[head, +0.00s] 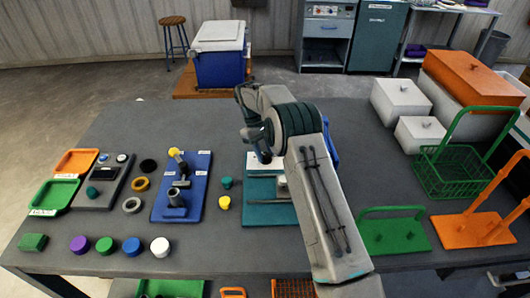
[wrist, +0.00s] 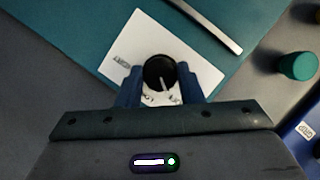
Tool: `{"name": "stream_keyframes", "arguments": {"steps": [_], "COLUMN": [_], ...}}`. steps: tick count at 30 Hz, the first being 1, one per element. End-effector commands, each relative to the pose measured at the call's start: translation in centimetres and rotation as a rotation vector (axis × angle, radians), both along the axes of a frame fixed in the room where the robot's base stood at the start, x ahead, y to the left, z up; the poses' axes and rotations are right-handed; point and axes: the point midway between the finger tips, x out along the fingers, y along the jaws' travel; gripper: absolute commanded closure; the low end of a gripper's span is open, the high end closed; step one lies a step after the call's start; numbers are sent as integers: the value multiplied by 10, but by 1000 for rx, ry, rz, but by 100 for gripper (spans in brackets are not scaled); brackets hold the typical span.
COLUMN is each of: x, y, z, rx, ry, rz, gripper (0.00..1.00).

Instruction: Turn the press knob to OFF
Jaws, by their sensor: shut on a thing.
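The press knob (wrist: 159,72) is a round black knob with a white pointer line, on a white plate (wrist: 130,42) with small dark labels too small to read. In the wrist view the pointer aims toward the bottom, slightly right. The plate sits on a teal base (head: 262,213), which shows partly behind my arm in the head view. My gripper (wrist: 159,86) is shut on the knob, with one blue finger on each side. In the head view my gripper and arm hide the knob.
A blue board (head: 195,203) with a yellow-knobbed lever stands left of the teal base. A teal cap (head: 227,183) and a yellow cap (head: 224,203) stand between them. A green handled plate (head: 393,236) and a wire basket (head: 455,175) are at right.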

Motion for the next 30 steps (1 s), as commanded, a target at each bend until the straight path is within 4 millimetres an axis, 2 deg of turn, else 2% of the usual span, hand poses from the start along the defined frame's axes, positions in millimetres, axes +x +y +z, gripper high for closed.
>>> {"name": "stream_keyframes", "arguments": {"steps": [9,22,23,25,30], "x": [0,0,0,0,0], "y": [1,1,1,1,0], "z": [1,1,1,1,0], "rx": [2,2,2,2,1], "ry": [-4,-4,-4,-4,-2], "rz": [83,91,91,90,90], "gripper": [89,89,64,44,44]}}
